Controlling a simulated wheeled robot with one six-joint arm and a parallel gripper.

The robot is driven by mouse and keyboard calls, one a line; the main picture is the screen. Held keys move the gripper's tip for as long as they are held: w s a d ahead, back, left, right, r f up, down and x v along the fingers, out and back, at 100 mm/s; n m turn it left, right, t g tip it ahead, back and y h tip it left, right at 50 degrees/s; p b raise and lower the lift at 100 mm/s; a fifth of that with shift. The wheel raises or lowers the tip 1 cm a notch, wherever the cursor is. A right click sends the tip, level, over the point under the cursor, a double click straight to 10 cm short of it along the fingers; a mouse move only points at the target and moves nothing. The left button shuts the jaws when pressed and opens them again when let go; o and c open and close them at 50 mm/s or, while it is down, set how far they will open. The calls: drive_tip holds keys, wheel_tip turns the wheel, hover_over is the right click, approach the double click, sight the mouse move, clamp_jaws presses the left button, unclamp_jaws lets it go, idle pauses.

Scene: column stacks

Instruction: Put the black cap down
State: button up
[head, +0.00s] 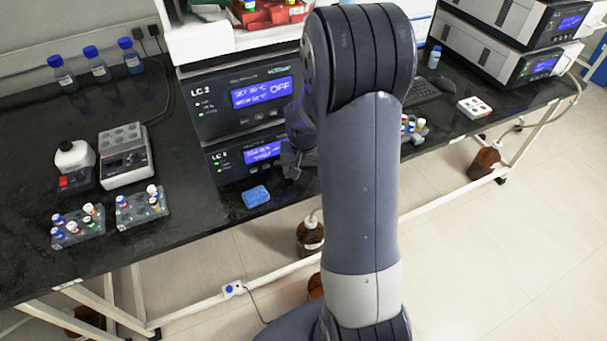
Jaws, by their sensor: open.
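My gripper (292,172) shows only in part, as a dark shape at the left edge of my arm, in front of the LC 2 units and above the bench. It is open. Most of it is hidden behind my own arm. I cannot make out a black cap in the head view. Two racks of capped vials, the left rack (78,232) and the right rack (142,212), stand near the front left bench edge. Another group of vials (413,128) is partly hidden right of my arm.
A blue sponge (256,196) lies near the front edge of the black bench (185,195). A grey block device (125,155) and a white bottle (73,158) stand at left. Stacked LC 2 units (240,98) rise behind. A small tray (474,107) lies at right.

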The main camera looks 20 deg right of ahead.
sight(304, 183)
wheel_tip(304, 183, up, 9)
drive_tip(key=s, duration=0.1)
drive_tip(key=shift+s+a, duration=0.15)
drive_tip(key=shift+a, duration=0.15)
idle(1.1)
